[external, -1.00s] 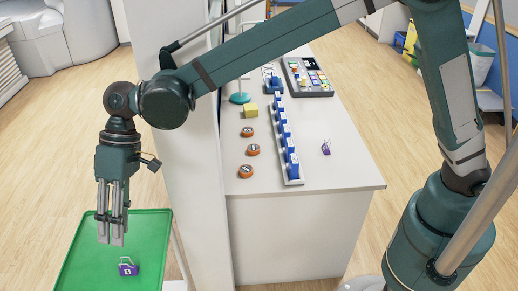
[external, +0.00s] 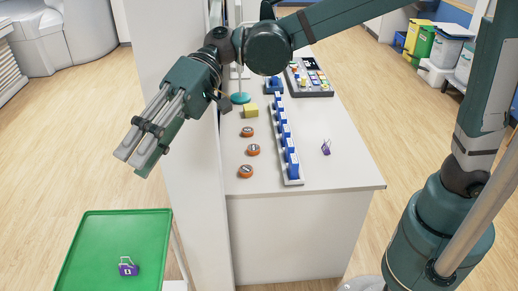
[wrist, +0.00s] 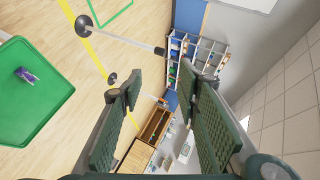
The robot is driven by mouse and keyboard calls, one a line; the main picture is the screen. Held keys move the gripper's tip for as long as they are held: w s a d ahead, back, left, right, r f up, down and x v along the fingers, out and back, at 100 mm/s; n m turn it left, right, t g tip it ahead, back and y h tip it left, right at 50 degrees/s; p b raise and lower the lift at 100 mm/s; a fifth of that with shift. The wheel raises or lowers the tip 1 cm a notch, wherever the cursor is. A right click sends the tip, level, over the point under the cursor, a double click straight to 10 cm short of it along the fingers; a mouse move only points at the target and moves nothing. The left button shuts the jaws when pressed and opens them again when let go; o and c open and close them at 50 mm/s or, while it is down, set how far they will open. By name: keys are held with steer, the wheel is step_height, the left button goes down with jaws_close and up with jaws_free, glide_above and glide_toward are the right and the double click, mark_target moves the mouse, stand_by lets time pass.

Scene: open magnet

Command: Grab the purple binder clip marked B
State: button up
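A purple binder clip (external: 128,267) with a white mark lies on the green tray (external: 100,225) at the lower left of the external view; the mark is too small to read surely. It also shows on the tray at the left of the wrist view (wrist: 27,75). A second purple clip (external: 326,148) is on the white counter; no mark on it is readable. My gripper (external: 133,162) is well above the tray, tilted, pointing down and left. In the wrist view its fingers (wrist: 162,90) are apart with nothing between them.
The white counter (external: 345,180) holds orange discs (external: 252,150), a yellow block (external: 250,110) and a rack of blue items (external: 287,150). A tall white panel (external: 180,200) stands between tray and counter. The air above the tray is clear.

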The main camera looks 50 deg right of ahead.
steer(key=s+d+r+n+t+y+b, duration=0.1)
steer(key=s+d+r+t+y+b, duration=0.15)
steer(key=d, duration=1.25)
steer(key=w+d+f+m+t+h+p, duration=0.1)
steer(key=w+d+f+m+h, duration=0.15)
steer(key=w+d+f, duration=0.5)
steer(key=w+d+f+m+t+h, duration=0.1)
steer(key=w+d+f+t+h, duration=0.15)
steer(key=d+f, duration=0.95)
steer(key=m+g+h, duration=0.2)
steer(key=m+h, duration=0.9)
steer(key=h, duration=0.1)
glide_above(327, 140)
steer(key=f, duration=1.5)
steer(key=f+p, duration=0.1)
steer(key=f, duration=0.6)
steer(key=shift+s+a+f, duration=0.3)
steer(key=shift+s+f, duration=0.05)
steer(key=shift+s, duration=0.05)
steer(key=shift+w+d+f+b, duration=0.15)
steer(key=shift+f+b, duration=0.15)
steer(key=shift+f, duration=0.95)
